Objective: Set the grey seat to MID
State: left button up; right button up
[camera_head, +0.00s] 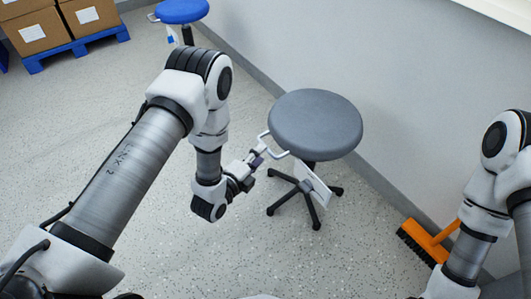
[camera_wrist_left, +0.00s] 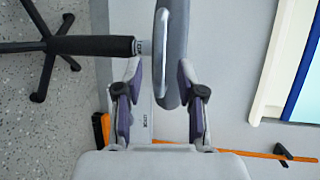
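The grey stool has a round seat (camera_head: 315,125) on a dark column and a black star base (camera_head: 312,193). A pale looped lever (camera_head: 280,150) comes out from under the seat's left side, and a white card (camera_head: 314,184) hangs below. My left gripper (camera_head: 260,148) is at the lever's outer end. In the left wrist view, its fingers (camera_wrist_left: 160,98) stand apart, with the seat's edge (camera_wrist_left: 177,45) and the lever (camera_wrist_left: 160,55) between and beyond them. I cannot tell whether a finger touches the lever. My right gripper is out of view; only that arm shows.
A blue stool (camera_head: 181,11) stands at the back by the wall. Boxes (camera_head: 38,30) sit on a blue pallet (camera_head: 78,47) at the back left. An orange broom (camera_head: 428,240) lies near the wall at the right. The floor left of the grey stool is clear.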

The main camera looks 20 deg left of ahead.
pick_arm(q)
jog(key=b+x, duration=0.1)
jog(key=x, duration=0.3)
jog(key=shift+w+d+f, duration=0.1)
jog(key=shift+w+f, duration=0.05)
jog(key=shift+w, duration=0.25)
grip_shut()
notch_tip(320, 180, up, 7)
jog(key=p, duration=0.5)
jog(key=shift+f, duration=0.45)
grip_release()
